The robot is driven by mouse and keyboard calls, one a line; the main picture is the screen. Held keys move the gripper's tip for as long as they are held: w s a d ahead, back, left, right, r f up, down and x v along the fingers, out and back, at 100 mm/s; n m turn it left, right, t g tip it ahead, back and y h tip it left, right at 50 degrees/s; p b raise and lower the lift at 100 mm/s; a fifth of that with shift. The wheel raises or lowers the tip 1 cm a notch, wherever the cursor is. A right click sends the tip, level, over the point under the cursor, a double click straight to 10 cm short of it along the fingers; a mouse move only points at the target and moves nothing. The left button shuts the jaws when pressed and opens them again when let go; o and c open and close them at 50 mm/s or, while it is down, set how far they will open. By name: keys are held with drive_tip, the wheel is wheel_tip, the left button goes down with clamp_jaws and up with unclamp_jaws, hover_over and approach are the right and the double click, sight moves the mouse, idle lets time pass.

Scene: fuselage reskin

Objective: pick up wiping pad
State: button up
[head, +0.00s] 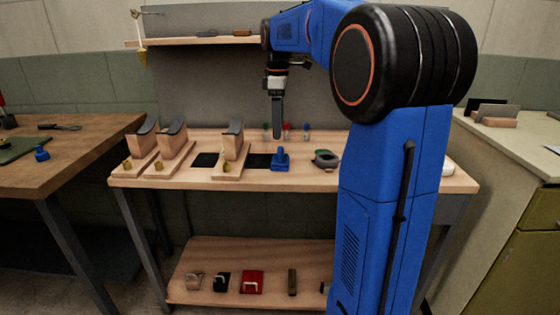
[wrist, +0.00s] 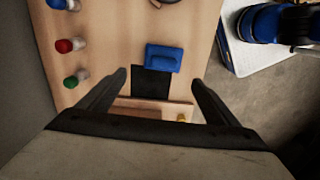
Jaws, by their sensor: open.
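A blue block with a raised grip (head: 280,159), which looks like the wiping pad, stands on the wooden workbench (head: 320,178). In the wrist view the blue block (wrist: 163,58) lies beyond the fingertips, between their lines, beside a black square (wrist: 151,83). My gripper (head: 277,132) points down above the bench, a little above the blue block and apart from it. In the wrist view my gripper (wrist: 159,79) is open, with nothing between its fingers.
Wooden stands with dark curved tops (head: 235,145) are left of the blue block. Small bottles with coloured caps (head: 286,131) are behind it, and a grey-green ring-like item (head: 325,158) is to its right. A lower shelf (head: 220,255) holds several small items.

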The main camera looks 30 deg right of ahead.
sight(280, 149)
wheel_tip(280, 149, down, 5)
drive_tip(key=shift+s+d+f, duration=0.1)
drive_tip(key=shift+s+f, duration=0.05)
drive_tip(key=shift+f, duration=0.7)
drive_tip(key=shift+s+a+f, duration=0.1)
drive_tip(key=shift+s+f, duration=0.1)
drive_tip(key=shift+f, duration=0.7)
drive_tip(key=shift+s+d+f, duration=0.1)
drive_tip(key=shift+s+f, duration=0.05)
drive_tip(key=shift+f, duration=0.7)
drive_tip(key=c, duration=1.2)
